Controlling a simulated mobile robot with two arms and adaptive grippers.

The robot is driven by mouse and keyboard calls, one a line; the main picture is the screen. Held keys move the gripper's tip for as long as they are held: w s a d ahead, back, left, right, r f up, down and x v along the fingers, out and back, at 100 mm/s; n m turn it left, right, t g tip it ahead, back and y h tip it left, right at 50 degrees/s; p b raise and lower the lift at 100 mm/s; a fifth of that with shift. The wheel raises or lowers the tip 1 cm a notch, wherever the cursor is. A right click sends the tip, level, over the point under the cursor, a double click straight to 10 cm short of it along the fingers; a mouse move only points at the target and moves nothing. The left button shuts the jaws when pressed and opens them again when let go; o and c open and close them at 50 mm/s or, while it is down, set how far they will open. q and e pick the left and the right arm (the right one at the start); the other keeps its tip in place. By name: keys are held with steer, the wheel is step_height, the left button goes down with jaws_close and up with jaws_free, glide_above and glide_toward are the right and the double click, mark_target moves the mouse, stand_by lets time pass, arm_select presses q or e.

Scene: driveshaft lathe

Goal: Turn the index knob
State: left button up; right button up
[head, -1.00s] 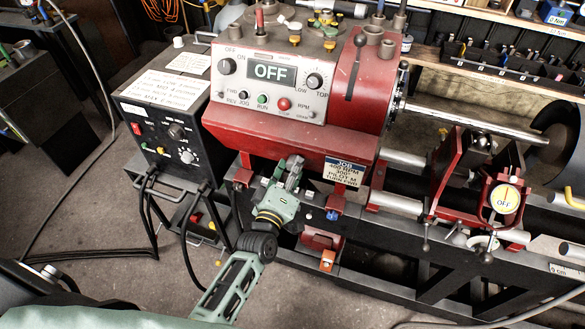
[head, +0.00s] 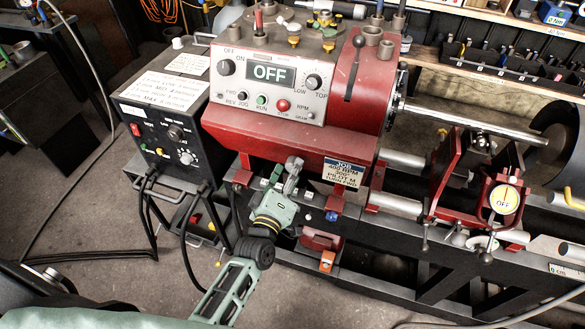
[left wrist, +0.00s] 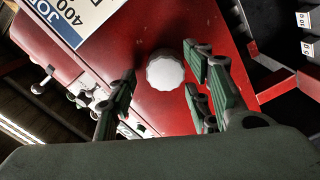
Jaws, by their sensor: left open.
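A pale, scalloped round knob (left wrist: 165,70), likely the index knob, sits on the red lathe housing in the left wrist view, beside the job card (left wrist: 75,18). My left gripper (left wrist: 163,88) is open, with one finger left of the knob and the others right of it. No clear contact shows. In the head view my left gripper (head: 293,165) is in front of the lower red front of the headstock, left of the job card (head: 344,173). The knob cannot be made out there; the gripper seems to hide it.
The control panel (head: 268,84), its display reading OFF, is above my left gripper. A black control box (head: 160,125) with cables stands left of the lathe.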

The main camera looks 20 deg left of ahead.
arm_select(q)
steer(key=s, duration=1)
steer(key=shift+s+a, duration=0.15)
steer(key=shift+s, duration=0.15)
steer(key=shift+r, duration=0.1)
steer(key=w+m, duration=0.6)
steer(key=w, duration=0.5)
steer(key=shift+d+f, duration=0.25)
steer(key=shift+d, duration=0.05)
steer(key=shift+w, duration=0.1)
